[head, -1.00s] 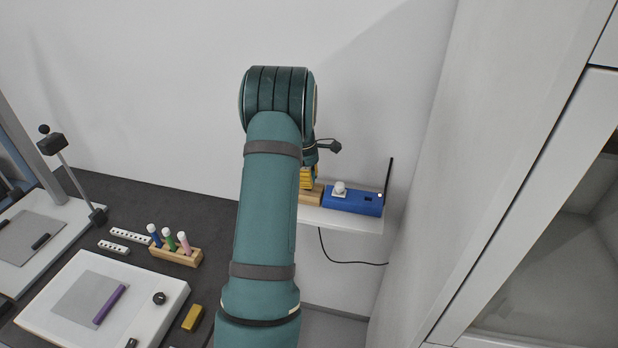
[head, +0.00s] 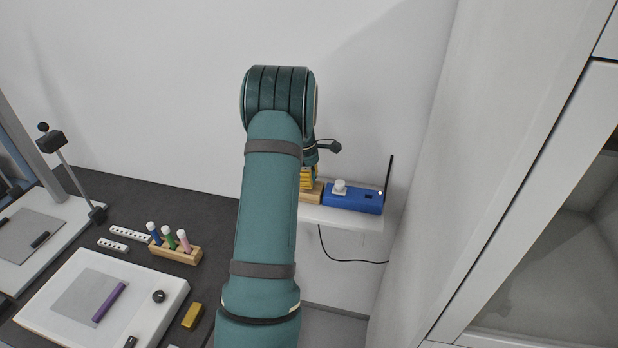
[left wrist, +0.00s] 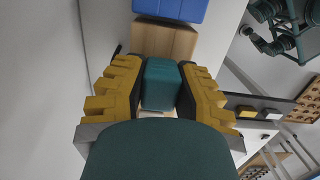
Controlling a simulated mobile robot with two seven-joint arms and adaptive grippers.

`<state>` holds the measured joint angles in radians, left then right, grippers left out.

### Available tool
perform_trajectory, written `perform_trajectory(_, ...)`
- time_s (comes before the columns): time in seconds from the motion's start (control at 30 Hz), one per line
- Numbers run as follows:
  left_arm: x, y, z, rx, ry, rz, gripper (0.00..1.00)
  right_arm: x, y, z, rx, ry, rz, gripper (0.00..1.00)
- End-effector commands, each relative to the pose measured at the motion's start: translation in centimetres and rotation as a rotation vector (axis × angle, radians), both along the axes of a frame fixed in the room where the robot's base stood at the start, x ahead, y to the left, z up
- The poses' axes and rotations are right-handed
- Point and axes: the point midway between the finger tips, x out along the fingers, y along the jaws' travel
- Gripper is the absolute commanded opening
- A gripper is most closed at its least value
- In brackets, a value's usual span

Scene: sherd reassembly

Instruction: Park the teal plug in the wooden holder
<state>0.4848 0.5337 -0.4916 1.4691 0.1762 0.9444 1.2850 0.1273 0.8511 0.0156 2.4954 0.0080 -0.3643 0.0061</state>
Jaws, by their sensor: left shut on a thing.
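My left gripper (head: 307,178) shows as yellow fingers at the end of my teal arm, over the left part of the white shelf. In the left wrist view the gripper (left wrist: 161,92) is shut on the teal plug (left wrist: 161,84), a rounded block between the two fingers. The wooden holder (left wrist: 165,40) lies just beyond the plug in that view. In the head view the holder (head: 314,195) shows partly behind the fingers, and my arm hides the plug. I cannot tell whether plug and holder touch. My right gripper is not in view.
A blue box (head: 353,203) with a white plug (head: 340,187) and a black antenna stands on the white shelf (head: 340,219), right of the holder. A black cable hangs below. The wall is close behind. A dark bench (head: 208,218) with a marker rack lies left.

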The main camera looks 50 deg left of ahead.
Motion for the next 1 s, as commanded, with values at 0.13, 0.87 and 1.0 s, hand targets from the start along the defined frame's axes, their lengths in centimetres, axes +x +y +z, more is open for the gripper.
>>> perform_trajectory(0.13,-0.01,0.01,-0.24,0.000,0.000,0.000,0.00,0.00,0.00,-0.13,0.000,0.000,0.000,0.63)
perform_trajectory(0.87,-0.04,-0.02,-1.07,-0.001,0.001,0.000,0.00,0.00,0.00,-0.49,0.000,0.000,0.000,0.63)
perform_trajectory(1.0,-0.02,-0.02,-1.05,-0.001,0.001,0.000,0.49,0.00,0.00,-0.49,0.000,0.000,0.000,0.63)
